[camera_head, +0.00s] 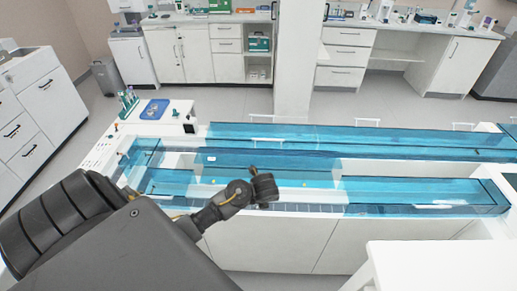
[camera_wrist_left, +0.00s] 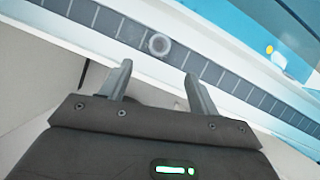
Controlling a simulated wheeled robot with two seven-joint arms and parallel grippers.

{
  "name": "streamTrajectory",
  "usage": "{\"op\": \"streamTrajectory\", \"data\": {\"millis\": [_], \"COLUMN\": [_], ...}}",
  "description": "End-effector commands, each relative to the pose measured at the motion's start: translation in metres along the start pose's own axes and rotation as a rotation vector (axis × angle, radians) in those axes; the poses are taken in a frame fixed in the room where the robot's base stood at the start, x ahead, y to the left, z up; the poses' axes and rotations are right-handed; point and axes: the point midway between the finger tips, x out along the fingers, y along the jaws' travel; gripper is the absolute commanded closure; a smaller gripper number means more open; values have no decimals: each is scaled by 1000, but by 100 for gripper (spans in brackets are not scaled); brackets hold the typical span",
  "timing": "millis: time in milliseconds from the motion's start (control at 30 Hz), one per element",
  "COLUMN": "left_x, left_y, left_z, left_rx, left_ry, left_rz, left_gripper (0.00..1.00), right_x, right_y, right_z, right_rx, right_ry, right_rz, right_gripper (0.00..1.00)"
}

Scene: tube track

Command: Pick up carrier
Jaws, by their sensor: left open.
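A small round grey-white carrier (camera_wrist_left: 158,44) with a ring-like top sits on the dark segmented track (camera_wrist_left: 215,75) in the left wrist view. My left gripper (camera_wrist_left: 157,70) is open, with its two fingers pointing toward the track. The carrier appears just beyond the fingertips, between their lines, and nothing is held. In the head view my left gripper (camera_head: 264,188) hangs over the front lane of the blue-covered track; its fingertips are hard to make out there. The carrier cannot be made out in the head view. My right gripper is not in view.
Clear blue covers (camera_head: 420,205) run along the track on both sides of my gripper. A blue tray (camera_head: 154,109) and a rack of tubes (camera_head: 128,101) stand at the track's left end. A white table (camera_head: 440,265) is at the front right.

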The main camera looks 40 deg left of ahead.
Motion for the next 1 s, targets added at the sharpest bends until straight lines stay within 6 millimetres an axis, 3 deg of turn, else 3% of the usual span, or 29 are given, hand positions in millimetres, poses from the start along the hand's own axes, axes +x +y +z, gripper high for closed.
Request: {"op": "streamTrajectory", "data": {"millis": [167,500,800,1000], "left_x": [3,49,60,86], "left_y": [-1,0,0,2], "left_z": [4,3,3,1], "left_rx": [35,32,31,31], "left_ry": [-3,-1,-2,-1], "left_rz": [6,7,5,8], "left_gripper": [39,39,39,39], "right_x": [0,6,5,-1], "right_y": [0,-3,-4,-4], "right_z": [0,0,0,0], "right_rx": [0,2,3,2], "right_ry": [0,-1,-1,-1], "right_rz": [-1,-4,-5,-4], "right_gripper": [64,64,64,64]}}
